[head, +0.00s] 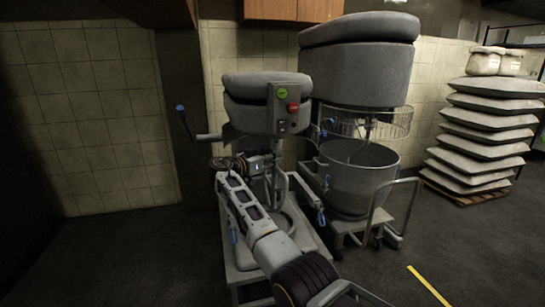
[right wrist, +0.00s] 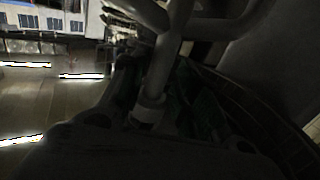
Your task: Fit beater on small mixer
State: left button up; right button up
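The small mixer (head: 262,92) stands in the middle of the head view, its rounded grey head over a pale frame. My right gripper (head: 268,160) reaches in under that head from the lower right. In the right wrist view its dark fingers (right wrist: 156,62) stand close on both sides of the pale shaft of the beater (right wrist: 157,78) and appear shut on it. Pale curved bars of the beater spread out at the top of that view. In the head view the beater (head: 275,188) is mostly hidden by my gripper and arm. Whether it touches the mixer's drive cannot be told. My left gripper is not in view.
A larger mixer (head: 358,62) with a grey bowl (head: 350,185) stands close on the right, with a trolley handle (head: 392,190) beside it. Stacked sacks (head: 478,145) stand on a pallet farther right. A blue-knobbed lever (head: 184,120) sticks out left of the small mixer. Floor at left is clear.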

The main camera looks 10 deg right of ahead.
jog(key=shift+o, duration=0.6)
jog(key=shift+r, duration=0.15)
jog(key=shift+d+f, duration=0.1)
jog(key=shift+f, duration=0.1)
jog(key=v, duration=0.7)
jog(key=shift+a+r, duration=0.15)
jog(key=shift+a, duration=0.15)
jog(key=shift+s, duration=0.2)
